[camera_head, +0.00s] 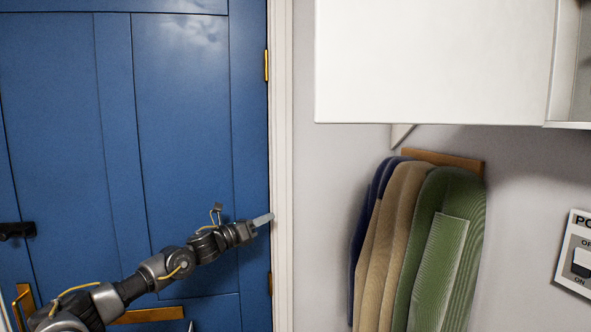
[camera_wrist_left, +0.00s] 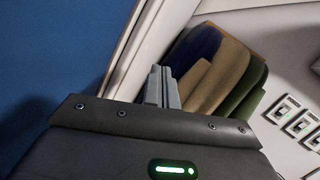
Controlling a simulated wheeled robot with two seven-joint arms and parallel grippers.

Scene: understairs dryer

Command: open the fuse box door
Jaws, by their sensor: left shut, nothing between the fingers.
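A white box-like unit (camera_head: 435,60) hangs at the upper right in the head view. Its broad flat white face has no visible handle. At its right end a recessed, open-looking part (camera_head: 580,60) shows, cut off by the picture edge. I cannot tell for sure whether this is the fuse box or whether the white face is its door. My left gripper (camera_head: 263,219) is shut and empty, in front of the blue door's right edge, below and left of the white unit. Its closed fingers also show in the left wrist view (camera_wrist_left: 161,88). My right gripper is out of view.
A blue door (camera_head: 180,100) with brass hinges fills the left, with a white frame (camera_head: 282,150) beside it. Padded blue, tan and green items (camera_head: 440,240) hang from a wooden rail (camera_head: 445,160). A switch panel (camera_head: 577,255) is at the right; several switches show in the wrist view.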

